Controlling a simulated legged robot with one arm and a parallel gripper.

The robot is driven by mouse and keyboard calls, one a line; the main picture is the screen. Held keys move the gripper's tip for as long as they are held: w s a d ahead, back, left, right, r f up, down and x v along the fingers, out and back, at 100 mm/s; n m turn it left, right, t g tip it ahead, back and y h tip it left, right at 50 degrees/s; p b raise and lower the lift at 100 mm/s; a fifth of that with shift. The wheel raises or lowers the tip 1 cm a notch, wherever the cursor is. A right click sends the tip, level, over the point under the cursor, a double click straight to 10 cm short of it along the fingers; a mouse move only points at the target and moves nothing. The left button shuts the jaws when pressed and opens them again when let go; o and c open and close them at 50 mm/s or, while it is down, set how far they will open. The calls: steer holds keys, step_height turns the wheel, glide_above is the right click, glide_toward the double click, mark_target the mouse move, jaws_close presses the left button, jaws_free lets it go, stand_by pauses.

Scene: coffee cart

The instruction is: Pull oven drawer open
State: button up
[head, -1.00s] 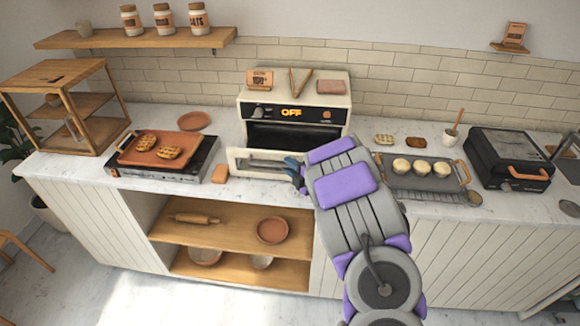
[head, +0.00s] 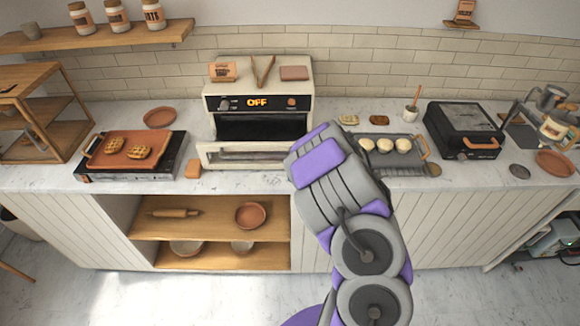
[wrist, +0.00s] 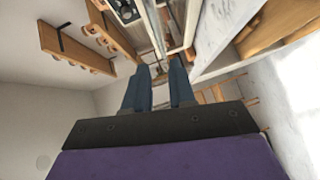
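The cream oven (head: 258,88) stands on the counter against the tiled wall, with an "OFF" display. Its front door (head: 212,154) is lowered, leaving the dark cavity (head: 260,127) exposed above it. In the head view my arm covers the door's right end and hides my gripper. In the wrist view my gripper (wrist: 159,72) shows two dark blue fingers with a gap between them. A thin pale bar, probably the door's handle or edge, lies beyond the fingertips. I see nothing clearly held; contact with the door cannot be told.
A burner with a terracotta tray (head: 128,150) of waffles stands left of the oven. Open shelves are below.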

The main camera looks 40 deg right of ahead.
steer(key=shift+s+d+r+p, duration=0.1)
steer(key=shift+s+r+p, duration=0.05)
steer(key=shift+s+p, duration=0.35)
steer(key=shift+w, duration=0.1)
stand_by(0.3)
steer(key=w+d+r+m+g+h, duration=0.3)
steer(key=d+r+m+g+h, duration=0.1)
steer(key=d+h, duration=0.15)
steer(key=s+a+r+m+g+h, duration=0.2)
steer(key=s+r+m+g+h, duration=0.25)
steer(key=r+m, duration=0.2)
steer(key=s+a+r+m+g+y+b, duration=0.1)
steer(key=s+a+r+m+g+y, duration=0.1)
steer(key=s+a, duration=1.1)
steer(key=s+a+r+m+g+y, duration=0.2)
steer(key=s+a+m+g+y, duration=0.2)
steer(key=s+a, duration=1)
steer(key=s+m+g, duration=0.2)
steer(key=g, duration=0.1)
steer(key=shift+a+y+b, duration=0.2)
steer(key=shift+y+b, duration=0.1)
steer(key=shift+b, duration=0.05)
